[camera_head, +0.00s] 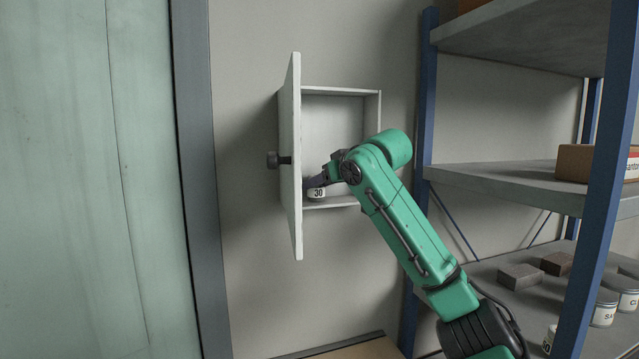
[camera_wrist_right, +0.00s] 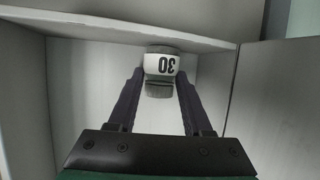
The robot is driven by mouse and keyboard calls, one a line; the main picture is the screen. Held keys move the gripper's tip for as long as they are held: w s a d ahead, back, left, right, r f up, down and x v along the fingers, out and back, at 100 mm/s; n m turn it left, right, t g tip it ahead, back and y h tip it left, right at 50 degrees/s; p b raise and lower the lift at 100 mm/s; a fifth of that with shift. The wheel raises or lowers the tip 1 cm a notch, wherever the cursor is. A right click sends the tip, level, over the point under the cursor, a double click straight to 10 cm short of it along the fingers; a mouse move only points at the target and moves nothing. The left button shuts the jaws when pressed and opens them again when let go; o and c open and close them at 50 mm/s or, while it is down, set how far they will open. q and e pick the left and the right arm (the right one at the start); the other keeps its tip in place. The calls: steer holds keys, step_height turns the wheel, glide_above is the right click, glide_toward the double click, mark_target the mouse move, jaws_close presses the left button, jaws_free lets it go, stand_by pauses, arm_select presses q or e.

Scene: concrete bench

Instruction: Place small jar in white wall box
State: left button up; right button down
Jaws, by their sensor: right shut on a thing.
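The white wall box (camera_head: 342,93) hangs on the wall with its door (camera_head: 293,215) swung open on the left. The small jar (camera_head: 317,193), white with a "30" label, is inside the box opening, low down near the box floor. My right gripper (camera_head: 318,183) reaches into the box and is shut on the jar. In the right wrist view the jar (camera_wrist_right: 160,66) sits between the two fingertips of the gripper (camera_wrist_right: 160,82), close to a box panel. Whether the jar touches the box floor I cannot tell. My left gripper is not in view.
A blue-framed shelf rack (camera_head: 424,140) stands to the right, with a cardboard box (camera_head: 578,161), dark blocks (camera_head: 520,276) and several labelled cans (camera_head: 605,308). A grey-green panel (camera_head: 85,180) fills the far left.

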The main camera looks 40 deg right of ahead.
steer(key=shift+c, duration=1.6)
jaws_free()
steer(key=shift+r, duration=0.3)
steer(key=s, duration=0.1)
steer(key=s+b, duration=0.1)
steer(key=shift+s+a+r+b, duration=0.15)
steer(key=shift+s+r+b, duration=0.05)
steer(key=shift+s+b, duration=0.1)
steer(key=b+v, duration=0.1)
steer(key=v, duration=0.8)
steer(key=shift+s+r+b, duration=0.15)
steer(key=shift+r+b, duration=0.05)
steer(key=shift+b, duration=0.15)
